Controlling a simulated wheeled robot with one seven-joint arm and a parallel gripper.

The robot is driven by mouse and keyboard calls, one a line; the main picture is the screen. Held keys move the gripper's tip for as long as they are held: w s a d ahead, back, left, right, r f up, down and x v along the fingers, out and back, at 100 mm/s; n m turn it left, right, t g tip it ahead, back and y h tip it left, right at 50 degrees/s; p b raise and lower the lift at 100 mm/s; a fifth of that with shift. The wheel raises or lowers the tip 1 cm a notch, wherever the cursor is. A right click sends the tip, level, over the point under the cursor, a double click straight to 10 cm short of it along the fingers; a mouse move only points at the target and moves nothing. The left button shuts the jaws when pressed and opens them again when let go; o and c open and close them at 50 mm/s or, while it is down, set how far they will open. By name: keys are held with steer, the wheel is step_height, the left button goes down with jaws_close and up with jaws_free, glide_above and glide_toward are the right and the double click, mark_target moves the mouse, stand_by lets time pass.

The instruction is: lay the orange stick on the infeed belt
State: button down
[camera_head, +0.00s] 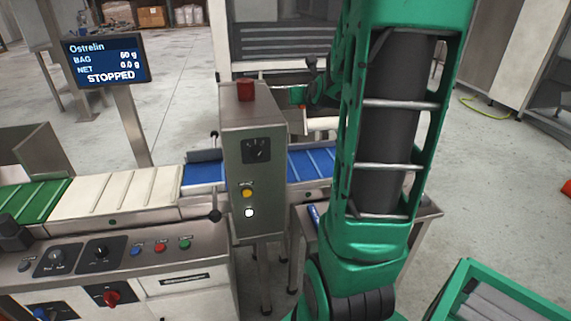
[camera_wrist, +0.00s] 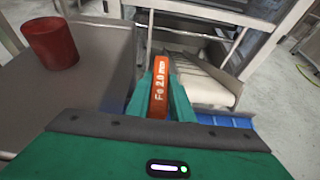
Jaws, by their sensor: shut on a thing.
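The orange stick (camera_wrist: 159,88), marked "Fe 2.0" in white, stands between the two green fingers of my gripper (camera_wrist: 160,100) in the wrist view. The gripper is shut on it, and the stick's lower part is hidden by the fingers. A blue belt (camera_wrist: 226,121) shows below and right of the stick. In the head view, blue belt shows on both sides of a steel housing, left (camera_head: 205,174) and right (camera_head: 303,165). No label tells which part is the infeed. My gripper is mostly hidden behind the housing and arm there.
The steel housing (camera_head: 252,165) carries a red beacon (camera_head: 245,90), which also shows in the wrist view (camera_wrist: 50,42) close left of my gripper. A pale belt (camera_head: 115,192) and a green belt (camera_head: 30,200) continue left. A display (camera_head: 106,60) reads STOPPED. A green crate (camera_head: 462,290) stands front right.

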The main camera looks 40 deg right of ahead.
mark_target(295, 172)
steer(key=shift+w+f, duration=0.15)
steer(key=shift+f, duration=0.15)
steer(key=f, duration=2.7)
steer(key=shift+w+f, duration=0.15)
steer(key=shift+w, duration=0.1)
steer(key=c, duration=2)
jaws_free()
steer(key=shift+f, duration=0.1)
steer(key=o, duration=0.4)
steer(key=shift+o, duration=0.2)
